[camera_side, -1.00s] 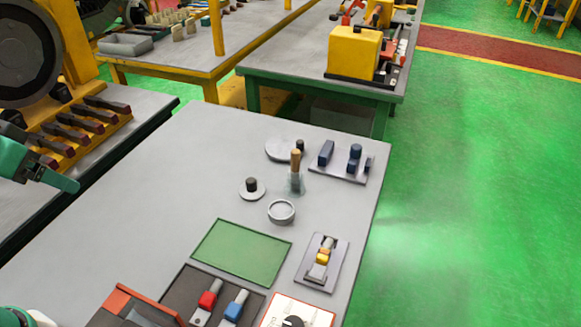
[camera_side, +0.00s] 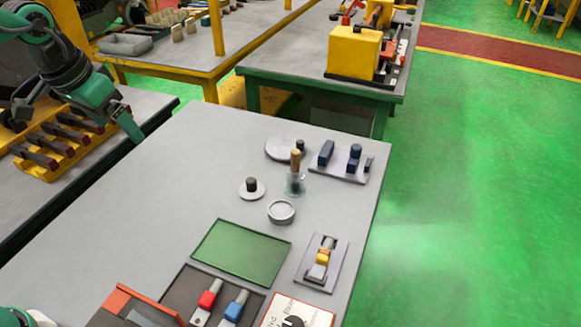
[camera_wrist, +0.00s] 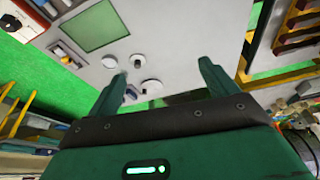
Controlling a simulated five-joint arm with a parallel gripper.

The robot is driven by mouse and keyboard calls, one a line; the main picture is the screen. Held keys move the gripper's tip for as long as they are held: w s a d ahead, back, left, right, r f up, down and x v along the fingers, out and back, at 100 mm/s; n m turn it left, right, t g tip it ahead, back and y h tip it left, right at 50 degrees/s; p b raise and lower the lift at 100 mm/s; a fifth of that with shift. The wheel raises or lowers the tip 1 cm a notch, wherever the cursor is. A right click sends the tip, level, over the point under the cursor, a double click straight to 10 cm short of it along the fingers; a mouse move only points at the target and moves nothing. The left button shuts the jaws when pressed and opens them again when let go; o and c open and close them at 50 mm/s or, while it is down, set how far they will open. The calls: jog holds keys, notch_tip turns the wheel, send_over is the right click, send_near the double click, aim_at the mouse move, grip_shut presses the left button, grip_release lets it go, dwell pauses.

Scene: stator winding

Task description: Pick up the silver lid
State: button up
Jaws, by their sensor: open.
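The silver lid (camera_side: 252,195) is a small round disc with a dark knob. It lies flat on the grey table, left of the open round dish (camera_side: 281,212). In the wrist view the lid (camera_wrist: 135,61) appears between my two fingers but well beyond them. A larger silver disc (camera_side: 279,150) with a dark knob at its right edge lies farther back. My gripper (camera_side: 130,127) is at upper left in the side view, raised near the table's left edge, far from the lid. In the wrist view my gripper (camera_wrist: 162,69) shows two spread fingers with nothing between them.
A glass jar with a wooden handle (camera_side: 295,184) stands upright right of the lid. A rack of blue blocks (camera_side: 340,165) is at back right. A green mat (camera_side: 240,252) and a yellow-and-grey fixture (camera_side: 321,262) lie in front. The table's left part is clear.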

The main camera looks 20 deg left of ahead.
jog(key=w+d+f+m+g, duration=0.1)
jog(key=w+d+f, duration=0.2)
jog(key=w, duration=0.3)
jog(key=w+d+f+m+g, duration=0.1)
jog(key=w+d+f, duration=0.25)
jog(key=w, duration=0.25)
jog(key=g, duration=0.2)
send_over(251, 179)
jog(key=shift+m, duration=0.4)
notch_tip(251, 179, down, 12)
jog(key=shift+s, duration=0.15)
jog(key=shift+d+f, duration=0.15)
jog(key=shift+f, duration=0.15)
jog(key=shift+f, duration=0.1)
jog(key=shift+f, duration=1.2)
jog(key=shift+f, duration=0.15)
jog(key=shift+f, duration=2.45)
jog(key=shift+c, duration=0.5)
jog(key=c, duration=1)
